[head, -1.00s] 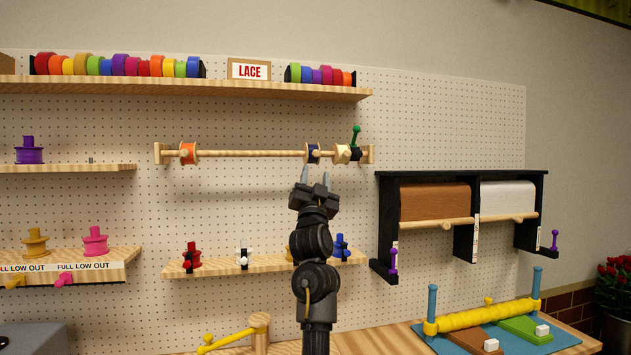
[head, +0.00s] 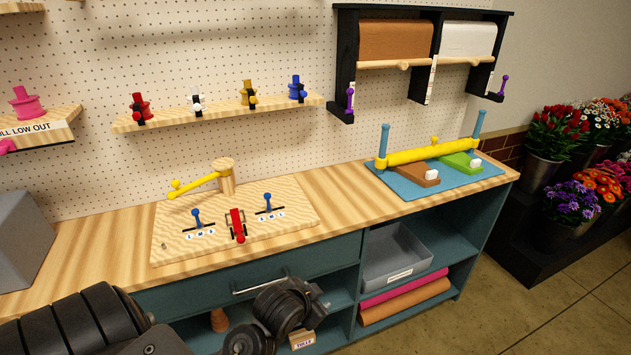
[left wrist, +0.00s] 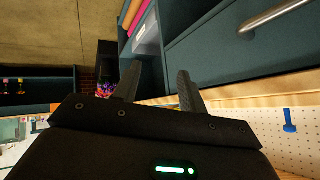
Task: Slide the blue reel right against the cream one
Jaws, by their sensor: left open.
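The rod with the task's blue reel and cream reel is out of both views now. One second ago the head view showed the two reels near the rod's right end, a short gap between them. My left gripper (left wrist: 160,76) is open in the left wrist view, its two dark fingers apart with nothing between them. It is beside the teal cabinet front, away from any reel. In the head view, black parts of my left arm cross the bottom; the fingers are not clear there. My right gripper is not in view.
A narrow shelf (head: 222,113) holds several spools, one of them blue (head: 297,90). The wooden counter (head: 340,200) carries a lever board (head: 300,199) and a yellow roller (head: 425,152). A drawer handle (head: 260,285) projects below. Flower buckets (head: 547,170) stand at right.

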